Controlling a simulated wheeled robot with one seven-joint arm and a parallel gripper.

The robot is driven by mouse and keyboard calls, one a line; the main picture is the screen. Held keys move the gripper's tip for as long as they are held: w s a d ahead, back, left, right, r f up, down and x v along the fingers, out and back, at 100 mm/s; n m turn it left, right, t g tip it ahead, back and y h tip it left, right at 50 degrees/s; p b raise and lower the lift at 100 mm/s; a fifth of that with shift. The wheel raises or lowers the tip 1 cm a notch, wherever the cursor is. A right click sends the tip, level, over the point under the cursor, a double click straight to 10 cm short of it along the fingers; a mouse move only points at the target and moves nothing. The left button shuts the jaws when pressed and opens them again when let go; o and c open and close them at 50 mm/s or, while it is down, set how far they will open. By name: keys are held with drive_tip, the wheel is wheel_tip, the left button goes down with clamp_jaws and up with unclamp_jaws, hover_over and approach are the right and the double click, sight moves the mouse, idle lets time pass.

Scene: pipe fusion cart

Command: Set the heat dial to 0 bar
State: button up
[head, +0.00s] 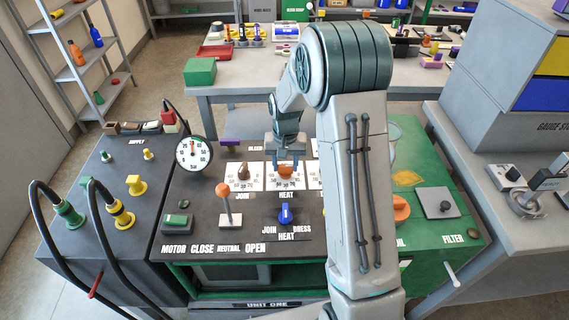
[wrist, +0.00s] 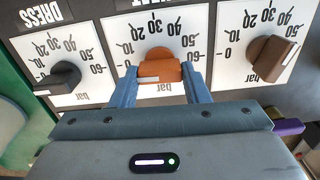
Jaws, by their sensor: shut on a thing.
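The heat dial is an orange knob (head: 286,172) on a white scale plate marked in bar, the middle plate of the row. In the wrist view the orange knob (wrist: 158,68) lies crosswise between the blue fingers of my gripper (wrist: 159,75), which are shut on it. My gripper (head: 286,163) reaches down onto it from behind in the head view. The knob's white mark sits on its left half in the wrist view, toward the 0 end of the scale (wrist: 127,63). The exact reading is hard to tell because a finger is close to that end.
A brown knob (wrist: 272,57) and a black knob (wrist: 62,76) flank the heat dial closely. A round gauge (head: 193,153), a lever (head: 226,203) and a blue selector (head: 285,214) stand on the same panel. My arm hides part of the panel's right side.

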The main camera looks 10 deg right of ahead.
sight(285, 165)
drive_tip(key=shift+w+r+n, duration=0.1)
drive_tip(key=shift+n, duration=0.3)
drive_tip(key=o, duration=1)
wheel_tip(285, 165, up, 14)
drive_tip(key=shift+f, duration=0.1)
idle(0.4)
drive_tip(key=s+r+t, duration=0.1)
drive_tip(key=s, duration=0.8)
drive_tip(key=s+r+n+t, duration=0.1)
drive_tip(key=s, duration=0.8)
drive_tip(key=s+r+t, duration=0.1)
drive_tip(key=s, duration=0.8)
drive_tip(key=shift+d+n, duration=0.15)
drive_tip(key=shift+n, duration=0.25)
